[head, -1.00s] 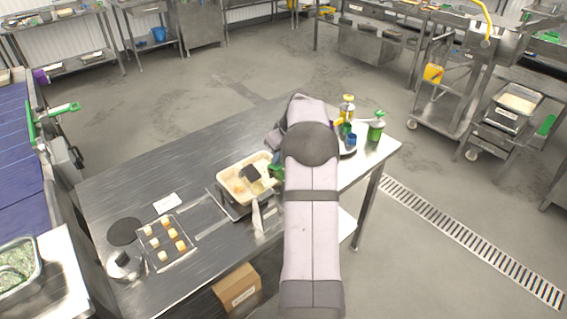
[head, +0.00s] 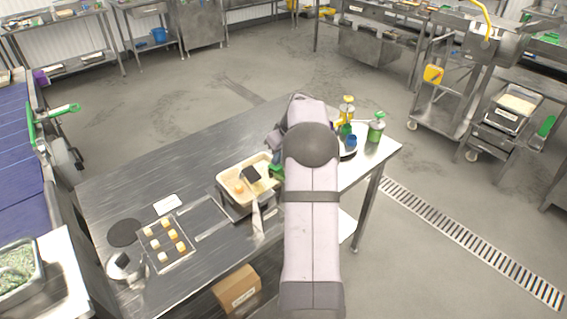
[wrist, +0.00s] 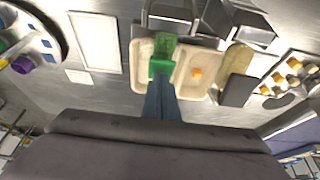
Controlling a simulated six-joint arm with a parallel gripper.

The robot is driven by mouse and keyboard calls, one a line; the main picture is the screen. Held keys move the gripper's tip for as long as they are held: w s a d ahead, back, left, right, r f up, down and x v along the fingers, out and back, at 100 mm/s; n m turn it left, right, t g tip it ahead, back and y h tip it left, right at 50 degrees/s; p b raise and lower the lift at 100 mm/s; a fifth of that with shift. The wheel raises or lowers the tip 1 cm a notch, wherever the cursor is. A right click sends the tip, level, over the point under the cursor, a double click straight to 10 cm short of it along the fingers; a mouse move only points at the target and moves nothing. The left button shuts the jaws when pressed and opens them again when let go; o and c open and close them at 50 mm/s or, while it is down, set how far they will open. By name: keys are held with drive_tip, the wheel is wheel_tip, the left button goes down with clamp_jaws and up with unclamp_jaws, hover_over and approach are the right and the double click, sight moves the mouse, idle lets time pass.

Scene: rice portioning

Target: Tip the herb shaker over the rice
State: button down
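The green herb shaker (wrist: 163,55) is at the end of my gripper (wrist: 160,85), over the left part of the pale rice tray in the wrist view. In the head view only a bit of green (head: 277,172) shows at the tray's right side, beside my arm. My gripper appears shut on it; the fingers are mostly hidden in the head view. I cannot tell how far the shaker is tilted. The rice tray (head: 223,190) stands on the steel table and also shows in the wrist view (wrist: 137,75). An orange piece (wrist: 196,73) lies in its right part.
A beige tool with a dark block (wrist: 237,92) is by the tray's right end. A tray of small pale and orange pieces (head: 184,262) stands at the left. A white plate (wrist: 62,22) with bottles and cups, and a green-topped container (head: 376,132), are at the right.

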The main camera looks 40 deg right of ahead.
drive_tip(key=shift+w+p+v, duration=0.2)
drive_tip(key=shift+p+v, duration=0.95)
drive_tip(key=shift+v, duration=1.6)
drive_tip(key=shift+r, duration=0.1)
wheel_tip(320, 180, up, 7)
drive_tip(key=p, duration=0.5)
drive_tip(key=shift+f+b, duration=2.5)
drive_tip(key=shift+f, duration=1.1)
drive_tip(key=shift+f+b, duration=0.5)
drive_tip(key=shift+f, duration=0.35)
drive_tip(key=shift+b+x, duration=0.9)
drive_tip(key=shift+x, duration=1.15)
